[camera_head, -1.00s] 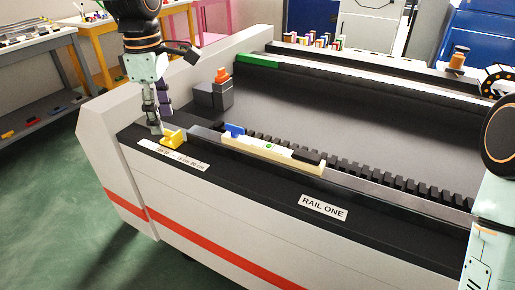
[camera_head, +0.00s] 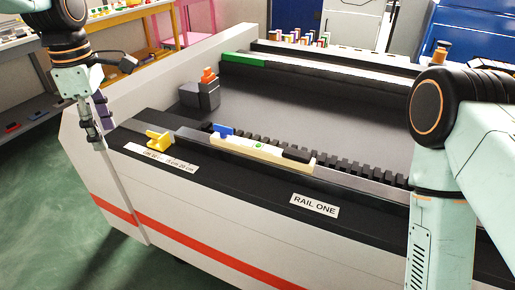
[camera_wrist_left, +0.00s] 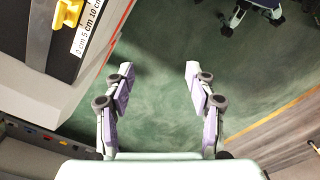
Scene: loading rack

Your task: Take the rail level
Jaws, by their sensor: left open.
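The rail level is a cream bar (camera_head: 262,150) with a green vial, a blue piece at its left end and a dark block at its right end. It lies along the toothed rail (camera_head: 340,166), behind the RAIL ONE label. My left gripper (camera_head: 98,143) hangs at the left, beside the machine's end wall and away from the level. In the left wrist view its fingers (camera_wrist_left: 160,78) are apart with only green floor between them. My right arm (camera_head: 440,190) comes in at the right; its gripper is not visible.
A yellow stop (camera_head: 159,140) sits on the near ledge left of the level, by a centimetre scale (camera_head: 160,156). A dark block with an orange top (camera_head: 200,92) stands behind. A yellow bench (camera_head: 130,17) and grey shelf are at the far left.

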